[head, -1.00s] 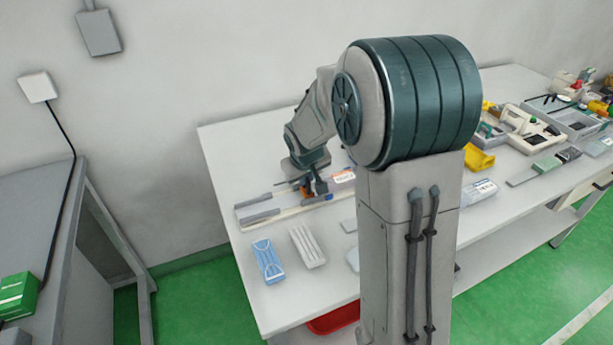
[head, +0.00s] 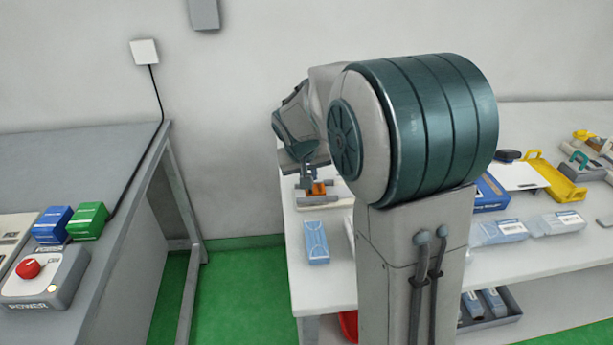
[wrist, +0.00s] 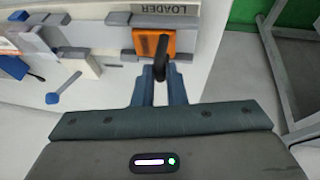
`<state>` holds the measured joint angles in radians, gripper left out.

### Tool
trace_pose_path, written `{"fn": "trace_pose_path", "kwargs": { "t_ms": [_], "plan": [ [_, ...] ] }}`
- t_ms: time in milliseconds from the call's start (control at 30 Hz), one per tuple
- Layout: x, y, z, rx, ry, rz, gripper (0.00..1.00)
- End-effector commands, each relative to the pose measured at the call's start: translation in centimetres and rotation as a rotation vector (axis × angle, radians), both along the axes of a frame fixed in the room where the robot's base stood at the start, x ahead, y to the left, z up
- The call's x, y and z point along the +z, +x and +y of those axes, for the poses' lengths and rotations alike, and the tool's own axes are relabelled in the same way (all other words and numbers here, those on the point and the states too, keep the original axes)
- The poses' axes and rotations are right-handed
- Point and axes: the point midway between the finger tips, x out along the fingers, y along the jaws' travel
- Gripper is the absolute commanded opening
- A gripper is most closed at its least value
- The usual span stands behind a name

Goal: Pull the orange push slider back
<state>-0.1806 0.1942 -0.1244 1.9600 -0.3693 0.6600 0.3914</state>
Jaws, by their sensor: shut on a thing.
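The orange push slider (wrist: 154,44) sits on the pale loader rail (wrist: 115,20), close to the rail's right end in the wrist view and beside the LOADER lettering. A dark upright handle (wrist: 161,58) stands on it. My gripper (wrist: 160,84) is shut on this handle, with one blue-grey finger on each side. In the head view the orange slider (head: 319,188) shows small below my gripper (head: 307,182). My arm hides the loader's right part there.
A blue mask pack (head: 316,242) lies on the white table in front of the loader. To the left, across a gap of green floor, stands a grey bench (head: 90,165) with blue and green boxes and a red-knobbed POWER box (head: 45,280).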

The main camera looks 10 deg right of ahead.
Motion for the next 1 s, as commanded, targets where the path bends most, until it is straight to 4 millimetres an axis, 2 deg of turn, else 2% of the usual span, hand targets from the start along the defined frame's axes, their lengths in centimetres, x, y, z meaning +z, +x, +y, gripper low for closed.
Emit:
{"fn": "trace_pose_path", "kwargs": {
  "t_ms": [267,300,367,733,867,1000],
  "plan": [
    [0.1,0.1,0.5,0.007,0.002,-0.004,0.00],
    [0.1,0.1,0.6,0.009,0.003,-0.004,0.17],
    [0.1,0.1,0.6,0.010,0.002,-0.003,0.33],
    [0.5,-0.1,0.4,0.005,0.002,-0.002,0.33],
    [2.2,-0.7,0.9,0.006,0.003,-0.005,0.33],
    [5.1,-1.8,1.6,0.008,0.003,-0.008,0.33]
  ]
}}
